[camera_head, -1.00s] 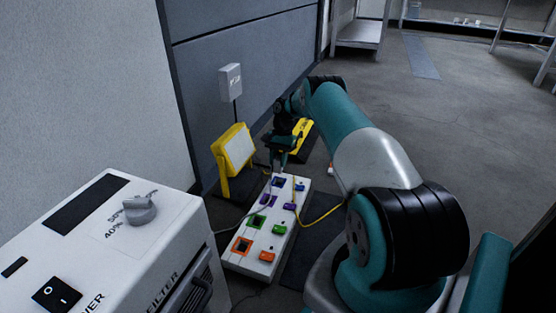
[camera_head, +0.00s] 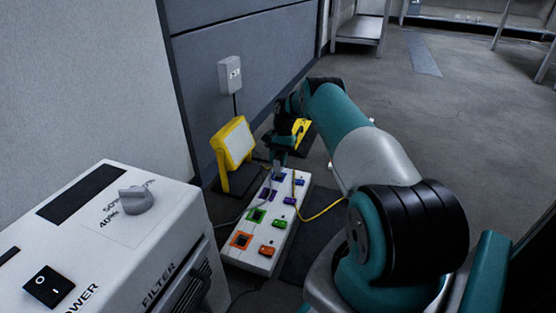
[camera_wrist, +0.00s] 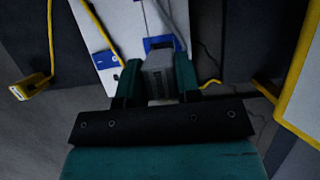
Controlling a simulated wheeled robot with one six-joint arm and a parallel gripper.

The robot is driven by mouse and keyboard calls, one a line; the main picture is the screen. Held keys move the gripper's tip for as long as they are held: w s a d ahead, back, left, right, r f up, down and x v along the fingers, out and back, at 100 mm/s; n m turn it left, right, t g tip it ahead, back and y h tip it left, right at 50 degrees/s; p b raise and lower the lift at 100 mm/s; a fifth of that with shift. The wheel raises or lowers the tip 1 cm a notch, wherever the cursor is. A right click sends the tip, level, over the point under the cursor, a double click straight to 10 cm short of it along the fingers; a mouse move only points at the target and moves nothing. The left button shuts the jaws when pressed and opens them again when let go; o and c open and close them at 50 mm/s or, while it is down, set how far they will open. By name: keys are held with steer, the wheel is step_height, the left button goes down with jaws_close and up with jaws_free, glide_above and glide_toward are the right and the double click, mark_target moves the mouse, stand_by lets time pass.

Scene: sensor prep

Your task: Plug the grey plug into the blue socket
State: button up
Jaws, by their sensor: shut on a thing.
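My gripper (camera_wrist: 158,85) is shut on the grey plug (camera_wrist: 158,72), which sits between its two green fingers in the wrist view. A grey cord runs up from the plug. The blue socket (camera_wrist: 152,43) shows just past the plug, partly hidden by it. I cannot tell whether the plug touches or enters it. In the head view my gripper (camera_head: 279,160) points down over the far end of the white power strip (camera_head: 249,259), and the plug is too small to make out there.
The strip carries purple, green and orange sockets and switches (camera_head: 266,250). A yellow work lamp (camera_head: 233,147) stands left of my gripper. A yellow cable (camera_head: 322,213) crosses the strip's right side. A white machine (camera_head: 110,250) fills the front left. Open floor lies right.

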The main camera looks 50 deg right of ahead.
mark_target(278, 169)
steer(key=shift+f+b, duration=0.9)
steer(key=shift+f, duration=0.35)
stand_by(0.8)
steer(key=shift+f, duration=0.95)
stand_by(2.7)
steer(key=o, duration=1.2)
steer(key=shift+r+p, duration=2.4)
steer(key=shift+r, duration=1.1)
